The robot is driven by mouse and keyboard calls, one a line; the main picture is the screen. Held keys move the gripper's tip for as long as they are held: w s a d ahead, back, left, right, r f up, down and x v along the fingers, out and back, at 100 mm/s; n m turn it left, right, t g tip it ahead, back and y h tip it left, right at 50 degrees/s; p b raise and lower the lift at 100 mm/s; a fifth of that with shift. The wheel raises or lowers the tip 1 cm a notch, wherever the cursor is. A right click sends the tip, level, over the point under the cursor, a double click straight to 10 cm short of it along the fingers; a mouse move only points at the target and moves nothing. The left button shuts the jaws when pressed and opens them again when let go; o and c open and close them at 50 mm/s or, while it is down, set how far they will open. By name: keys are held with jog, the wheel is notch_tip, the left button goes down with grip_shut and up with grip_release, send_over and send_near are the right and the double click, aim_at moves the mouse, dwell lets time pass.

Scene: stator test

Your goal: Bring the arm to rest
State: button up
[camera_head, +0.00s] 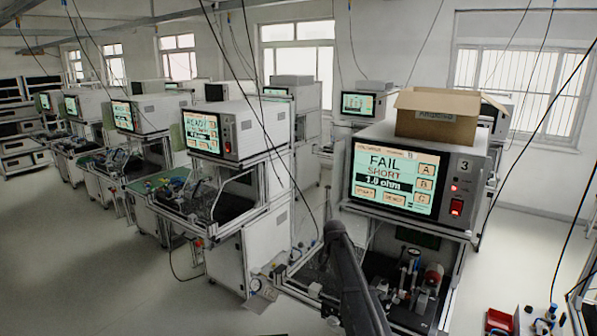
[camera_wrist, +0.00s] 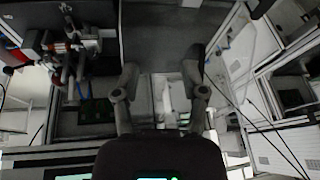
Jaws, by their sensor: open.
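My arm (camera_head: 353,275) rises from the bottom of the head view, in front of the test station marked 3 (camera_head: 463,165). The gripper itself cannot be made out there. In the wrist view my gripper (camera_wrist: 161,75) is open, its two dark fingers apart with nothing between them. Beyond the fingers is a dark grey panel of a station (camera_wrist: 160,35). The station's screen (camera_head: 393,178) reads FAIL, SHORT, 1.0 ohm, with buttons A, B and C.
An open cardboard box (camera_head: 440,115) sits on top of the station. The fixture with a reddish cylinder (camera_head: 432,280) stands under the screen, right of my arm; a fixture (camera_wrist: 70,50) shows upper left in the wrist view. A red bin (camera_head: 502,320) is at lower right. Floor at left (camera_head: 90,250) is clear.

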jog(key=s+d+f+n+g+b, duration=0.1)
jog(key=s+f+b, duration=0.3)
jog(key=s, duration=0.9)
jog(key=s+d+f+n+g+b, duration=0.1)
jog(key=s+f+b, duration=0.3)
jog(key=s, duration=1)
jog(key=s+d+f+n+g+b, duration=0.2)
jog(key=s+f+b, duration=0.2)
jog(key=s, duration=1)
jog(key=shift+d+f+n+y, duration=0.2)
jog(key=shift+f+n+y, duration=0.15)
jog(key=shift+f, duration=0.4)
